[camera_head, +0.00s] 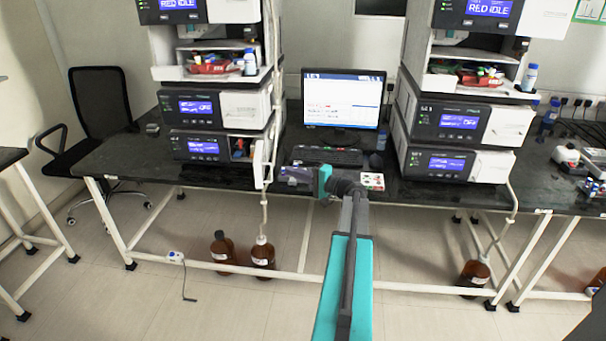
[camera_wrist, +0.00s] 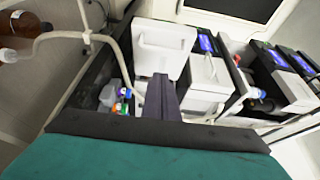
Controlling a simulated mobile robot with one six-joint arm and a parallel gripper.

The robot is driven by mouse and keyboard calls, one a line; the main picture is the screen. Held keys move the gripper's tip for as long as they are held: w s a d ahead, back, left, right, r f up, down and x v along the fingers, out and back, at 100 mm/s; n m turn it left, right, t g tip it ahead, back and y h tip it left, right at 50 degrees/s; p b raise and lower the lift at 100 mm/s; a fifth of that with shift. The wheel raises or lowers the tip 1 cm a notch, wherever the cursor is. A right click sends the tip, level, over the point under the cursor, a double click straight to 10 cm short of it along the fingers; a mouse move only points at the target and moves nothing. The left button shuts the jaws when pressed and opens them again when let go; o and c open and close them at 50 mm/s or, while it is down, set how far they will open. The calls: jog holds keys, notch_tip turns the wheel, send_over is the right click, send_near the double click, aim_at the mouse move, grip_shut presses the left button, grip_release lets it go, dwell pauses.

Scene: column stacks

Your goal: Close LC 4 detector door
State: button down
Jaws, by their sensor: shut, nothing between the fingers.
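In the head view, the bottom module of the left stack has an open compartment (camera_head: 240,149) with small coloured items inside. Its white door (camera_head: 259,164) stands swung out toward me, nearly edge-on. I cannot read the stack's number, so I cannot confirm it is LC 4. My gripper (camera_head: 324,180) is right of this door, apart from it, above the bench's front edge. In the wrist view, my gripper (camera_wrist: 160,80) is shut and empty, its dark fingers pointing toward the white modules. Coloured caps (camera_wrist: 123,98) show left of the fingers. I cannot clearly tell the door there.
A monitor (camera_head: 343,98) and keyboard (camera_head: 328,156) sit between the stacks. The right stack's bottom module (camera_head: 437,163) looks shut. A pale tube (camera_head: 264,205) hangs beside the door to a brown bottle (camera_head: 263,253) on the floor. A chair (camera_head: 100,105) stands at left.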

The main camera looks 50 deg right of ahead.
jog(key=shift+w+a+p, duration=0.45)
jog(key=shift+w+a, duration=0.9)
jog(key=shift+a, duration=0.3)
